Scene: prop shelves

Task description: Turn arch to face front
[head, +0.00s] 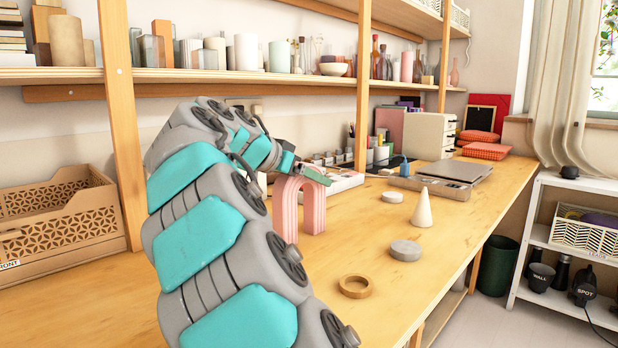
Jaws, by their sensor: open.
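The pink arch (313,215) stands upright on the wooden worktop, near the middle of the head view. It has ribbed bands and a narrow opening between its two legs. My gripper (316,175) is open at the top of the arch, with its greenish finger showing there. The far finger and any contact with the arch are hard to make out. My arm comes in from the bottom and hides the worktop to the left of the arch.
A wooden ring (356,293), a grey disc (405,250), a cream cone (422,208) and a pale disc (392,196) stand right of the arch. A white compartment tray (345,182) lies behind it. A crate (60,228) labelled FRONT is at left. Shelf posts rise behind.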

